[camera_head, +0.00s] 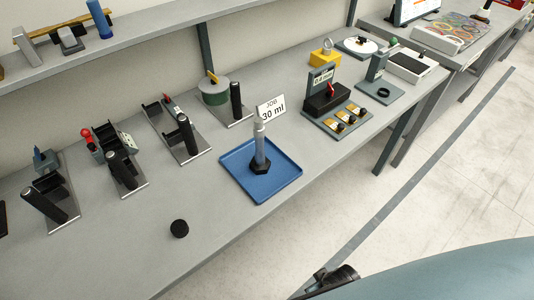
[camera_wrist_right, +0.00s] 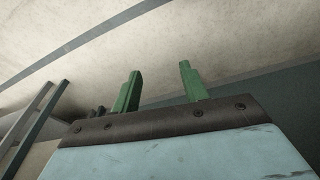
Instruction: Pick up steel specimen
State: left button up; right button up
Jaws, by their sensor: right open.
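My right gripper (camera_wrist_right: 160,68) shows in the right wrist view with its two green fingers apart and nothing between them. The fingers point toward bare floor, away from the tabletop. I cannot pick out a steel specimen for certain in either view. In the head view, a dark fixture (camera_head: 326,98) with a red lever and a small label stands toward the right of the bench. My left gripper is in neither view.
A shelf (camera_head: 130,30) runs behind. The bench front is mostly clear.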

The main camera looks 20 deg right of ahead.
aim_at(261, 128)
jog(key=w+d+r+n+t+h, duration=0.2)
jog(key=w+r+n+t, duration=0.3)
jog(key=r, duration=0.8)
jog(key=w+d+r+n+t+h, duration=0.1)
jog(key=w+r+n, duration=0.2)
jog(key=w+r, duration=0.75)
jog(key=w+a+r+n+t+y, duration=0.2)
jog(key=w+r+n+t, duration=0.1)
jog(key=n, duration=0.6)
jog(key=w+a+r+n+t+y, duration=0.2)
jog(key=w+r+n, duration=0.3)
jog(key=n, duration=0.4)
jog(key=w+a+r+n+t+y, duration=0.2)
jog(key=w+a+r+n+t, duration=0.2)
jog(key=n, duration=0.6)
jog(key=shift+w+a+r+p, duration=0.1)
jog(key=shift+a+r+p, duration=0.05)
jog(key=shift+r+p, duration=0.25)
jog(key=shift+w+a+f, duration=0.1)
jog(key=shift+w+a, duration=0.1)
jog(key=shift+w, duration=0.8)
jog(key=shift+w+a+f, duration=0.15)
jog(key=shift+w+a, duration=0.1)
jog(key=shift+w, duration=0.8)
jog(key=shift+w+a+f, duration=0.1)
jog(key=shift+w+a, duration=0.1)
jog(key=shift+w, duration=0.8)
grip_shut()
jog(key=shift+s+f, duration=0.1)
jog(key=shift+f, duration=0.1)
